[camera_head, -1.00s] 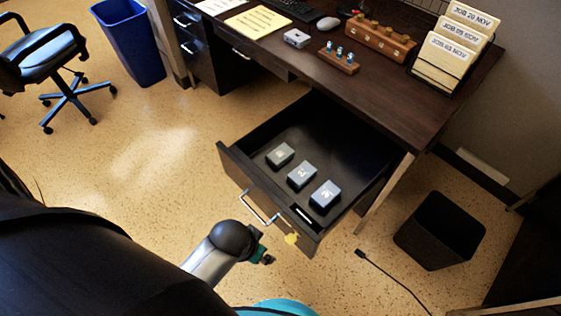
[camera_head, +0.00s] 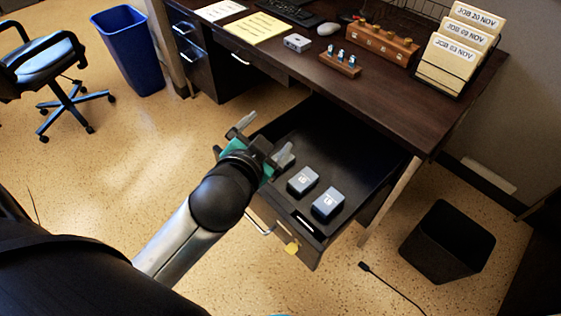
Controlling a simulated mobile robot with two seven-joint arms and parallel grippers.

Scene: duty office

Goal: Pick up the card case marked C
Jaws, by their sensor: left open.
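Two grey card cases with pale marks lie in the open drawer (camera_head: 345,150): a middle one (camera_head: 303,181) and a front one (camera_head: 328,202). Their letters are too small for me to read surely, so I cannot tell which is C. A third case, at the back left of the row, is now mostly or wholly hidden by my left gripper. My left gripper (camera_head: 263,139) is open, over the drawer's left front edge, its fingers spread and pointing towards the drawer's inside. I see nothing held in it. My right gripper is not in view.
The desk (camera_head: 400,95) stands above and behind the drawer, bearing a small grey box (camera_head: 297,43), a peg block (camera_head: 340,63) and a card file (camera_head: 455,50). A black bin (camera_head: 446,241) stands at right.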

